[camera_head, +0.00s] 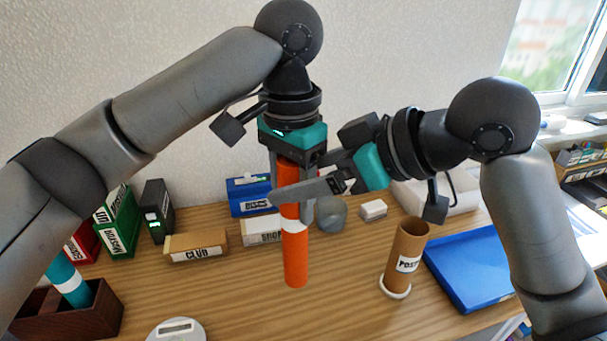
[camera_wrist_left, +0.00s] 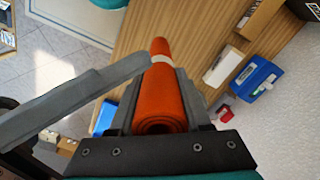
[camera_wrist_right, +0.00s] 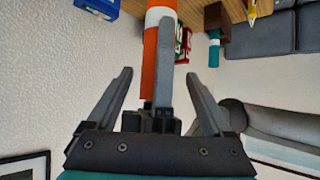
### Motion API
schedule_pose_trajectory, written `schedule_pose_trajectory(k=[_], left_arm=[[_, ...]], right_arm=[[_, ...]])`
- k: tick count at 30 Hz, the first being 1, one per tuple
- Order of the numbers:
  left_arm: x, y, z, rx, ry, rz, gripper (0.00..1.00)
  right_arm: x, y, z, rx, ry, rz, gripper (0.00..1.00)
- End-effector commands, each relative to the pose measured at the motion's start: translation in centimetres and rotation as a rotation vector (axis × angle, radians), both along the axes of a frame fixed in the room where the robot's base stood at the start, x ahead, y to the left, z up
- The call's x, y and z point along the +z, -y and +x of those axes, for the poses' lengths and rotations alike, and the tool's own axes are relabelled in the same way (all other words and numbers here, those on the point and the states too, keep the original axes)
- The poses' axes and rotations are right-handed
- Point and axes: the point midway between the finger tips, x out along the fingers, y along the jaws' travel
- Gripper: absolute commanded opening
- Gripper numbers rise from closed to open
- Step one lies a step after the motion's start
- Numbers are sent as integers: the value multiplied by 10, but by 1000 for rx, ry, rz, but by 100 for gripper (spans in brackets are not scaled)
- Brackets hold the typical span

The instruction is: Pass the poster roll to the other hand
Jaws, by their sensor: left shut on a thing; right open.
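The orange poster roll (camera_head: 295,262) with a white band hangs upright over the table. My left gripper (camera_head: 292,205) points down and is shut on its upper part; the left wrist view shows the coiled end of the roll (camera_wrist_left: 163,112) between the fingers. My right gripper (camera_head: 288,182) comes in from the right, open. One of its fingers crosses in front of the roll; the other is mostly hidden in the head view. In the right wrist view the roll (camera_wrist_right: 152,65) and a left finger lie between the spread right fingers (camera_wrist_right: 160,85).
A brown tube holder (camera_head: 405,255) labelled "POST" stands on the table, left of a blue tray (camera_head: 475,265). A dark wooden box (camera_head: 90,315) holds a teal roll (camera_head: 68,280). Labelled boxes, including a tan one (camera_head: 196,246), line the back. A round scale (camera_head: 177,330) sits in front.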

Motion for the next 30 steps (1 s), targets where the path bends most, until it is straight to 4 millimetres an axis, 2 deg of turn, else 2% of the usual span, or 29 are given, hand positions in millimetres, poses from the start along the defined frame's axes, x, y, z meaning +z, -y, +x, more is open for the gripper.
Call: schedule_pose_trajectory(k=[9,10,30], left_arm=[[0,0,0,0,0,0,0],[0,0,0,0,0,0,0],[0,0,1,3,3,-1,0]], right_arm=[[-2,-2,1,1,1,0,85],[-2,-2,1,1,1,0,83],[-1,-3,-1,7,-1,2,8]])
